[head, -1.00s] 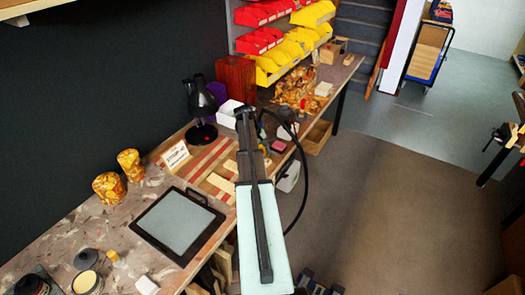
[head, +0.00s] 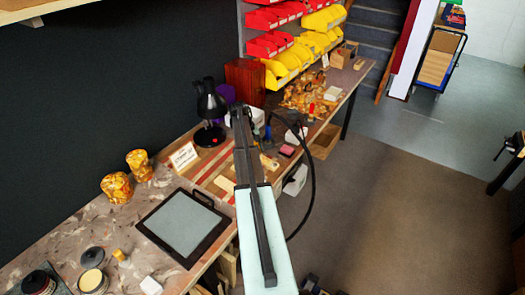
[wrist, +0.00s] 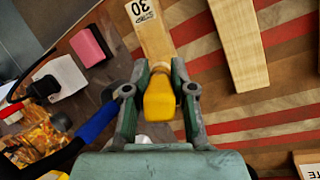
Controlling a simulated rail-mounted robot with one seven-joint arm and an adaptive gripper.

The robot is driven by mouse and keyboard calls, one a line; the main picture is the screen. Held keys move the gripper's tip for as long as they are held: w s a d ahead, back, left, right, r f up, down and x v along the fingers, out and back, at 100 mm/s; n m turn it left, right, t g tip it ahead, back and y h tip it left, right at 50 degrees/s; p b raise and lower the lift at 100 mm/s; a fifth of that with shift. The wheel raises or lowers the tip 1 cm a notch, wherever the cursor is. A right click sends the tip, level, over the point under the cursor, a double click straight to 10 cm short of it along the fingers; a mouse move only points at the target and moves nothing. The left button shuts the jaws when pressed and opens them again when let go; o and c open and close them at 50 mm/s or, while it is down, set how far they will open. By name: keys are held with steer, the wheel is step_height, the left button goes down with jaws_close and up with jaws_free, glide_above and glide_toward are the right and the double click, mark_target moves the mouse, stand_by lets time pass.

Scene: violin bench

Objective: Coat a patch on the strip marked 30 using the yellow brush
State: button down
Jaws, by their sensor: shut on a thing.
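My gripper (wrist: 160,72) is shut on the yellow brush (wrist: 160,103), seen in the wrist view between the two fingers.
A striped red and tan board (wrist: 280,120) lies under the strips. A pink block (wrist: 90,46) and a blue handle (wrist: 98,124) lie to the left.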

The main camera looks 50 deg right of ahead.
steer(key=shift+w, duration=3.9)
step_height(320, 180, up, 8)
steer(key=p, duration=0.3)
steer(key=shift+d, duration=0.15)
